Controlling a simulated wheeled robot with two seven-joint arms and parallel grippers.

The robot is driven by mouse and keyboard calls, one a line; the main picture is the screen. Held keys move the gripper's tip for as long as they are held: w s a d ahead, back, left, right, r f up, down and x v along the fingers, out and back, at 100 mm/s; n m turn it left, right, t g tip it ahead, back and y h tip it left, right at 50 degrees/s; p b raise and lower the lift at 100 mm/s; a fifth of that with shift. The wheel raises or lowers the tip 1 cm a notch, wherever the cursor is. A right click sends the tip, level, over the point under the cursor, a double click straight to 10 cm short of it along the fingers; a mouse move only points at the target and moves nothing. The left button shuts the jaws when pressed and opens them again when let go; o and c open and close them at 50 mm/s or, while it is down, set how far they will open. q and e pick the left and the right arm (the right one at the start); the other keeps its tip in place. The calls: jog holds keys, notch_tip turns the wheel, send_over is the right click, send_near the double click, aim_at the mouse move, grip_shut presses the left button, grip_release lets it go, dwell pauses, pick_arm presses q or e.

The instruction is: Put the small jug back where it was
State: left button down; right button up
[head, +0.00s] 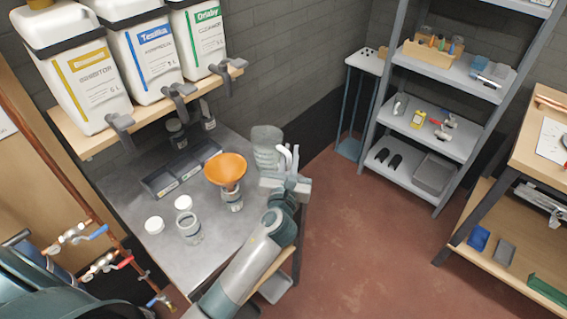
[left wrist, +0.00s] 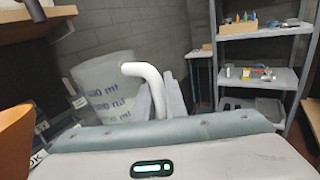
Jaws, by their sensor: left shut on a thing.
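The small jug (head: 266,150) is a translucent grey measuring cup near the back right edge of the grey worktop (head: 215,255). In the left wrist view the jug (left wrist: 103,85) shows "ml" markings and a white curved handle (left wrist: 148,72). My left gripper (head: 289,168) is shut on the jug's handle, with the fingers (left wrist: 160,100) on either side of it. The jug looks about upright. I cannot tell whether its base touches the worktop. My right gripper is not in view.
An orange funnel (head: 227,168) sits in a small jar left of the jug. An open jar (head: 189,228), white lids (head: 154,225) and a dark divided tray (head: 180,174) are on the worktop. Large canisters (head: 143,50) stand on a shelf above. The front right worktop is partly bare.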

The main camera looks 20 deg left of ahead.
pick_arm(q)
jog(key=shift+a+f, duration=0.3)
jog(key=shift+a, duration=0.25)
jog(key=shift+a+f, duration=0.3)
jog(key=shift+a, duration=0.2)
jog(key=shift+f, duration=0.1)
jog(key=shift+f+b, duration=0.45)
jog(key=shift+f, duration=1.5)
jog(key=shift+f, duration=0.15)
jog(key=c, duration=1.8)
grip_release()
